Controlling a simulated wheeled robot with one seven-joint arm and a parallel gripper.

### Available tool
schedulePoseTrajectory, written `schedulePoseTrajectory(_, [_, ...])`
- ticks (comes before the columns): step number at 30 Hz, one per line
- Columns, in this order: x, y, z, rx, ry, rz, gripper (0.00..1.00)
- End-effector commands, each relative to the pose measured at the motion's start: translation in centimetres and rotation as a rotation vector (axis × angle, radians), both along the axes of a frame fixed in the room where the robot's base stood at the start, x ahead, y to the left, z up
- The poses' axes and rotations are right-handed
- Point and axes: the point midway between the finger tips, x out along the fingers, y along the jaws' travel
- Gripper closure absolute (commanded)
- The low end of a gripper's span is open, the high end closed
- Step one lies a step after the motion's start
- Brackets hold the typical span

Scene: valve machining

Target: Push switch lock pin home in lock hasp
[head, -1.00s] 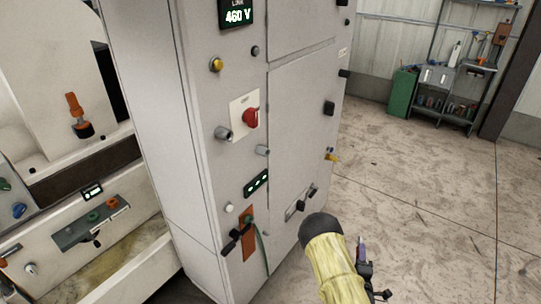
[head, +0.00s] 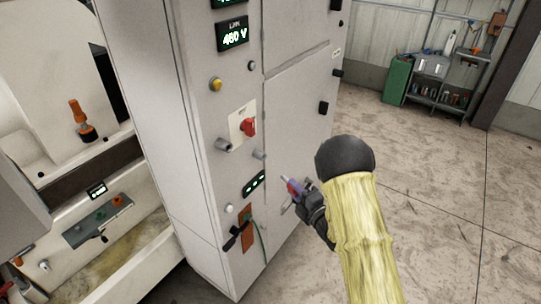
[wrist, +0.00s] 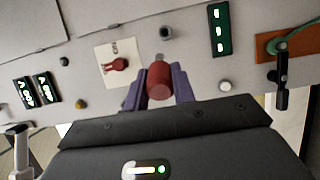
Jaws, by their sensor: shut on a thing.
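My gripper (head: 290,187) is in front of the grey cabinet's face, to the right of the switch. In the wrist view its purple fingers (wrist: 159,88) are shut on a red cylinder, likely the lock pin (wrist: 158,80). The red switch handle (head: 248,127) sits on a white plate; it also shows in the wrist view (wrist: 120,65). A grey round stub (head: 225,145) and a smaller one (head: 258,155) stick out below the plate. I cannot tell which is the hasp.
The cabinet (head: 165,150) also carries lit displays, a yellow button (head: 215,84), a white button (head: 228,208) and a black handle on an orange plate (head: 246,225). A machine (head: 60,180) stands at the left. The floor at the right is clear up to a shelf (head: 440,90).

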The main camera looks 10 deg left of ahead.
Motion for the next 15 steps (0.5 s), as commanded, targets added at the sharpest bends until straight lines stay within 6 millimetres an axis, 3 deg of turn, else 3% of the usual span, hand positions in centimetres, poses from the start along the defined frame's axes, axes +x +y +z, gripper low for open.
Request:
schedulePoseTrajectory(1, [-0.5, 1.0, 3.1, 0.005, -0.007, 0.052, 1.00])
schedulePoseTrajectory(6, [-3.3, 4.3, 9.6, 0.003, -0.006, 0.245, 1.00])
schedulePoseTrajectory(10, [-5.2, 5.8, 12.7, 0.000, -0.003, 0.351, 1.00])
schedulePoseTrajectory(15, [-6.2, 6.5, 13.8, 0.000, 0.002, 0.402, 1.00])
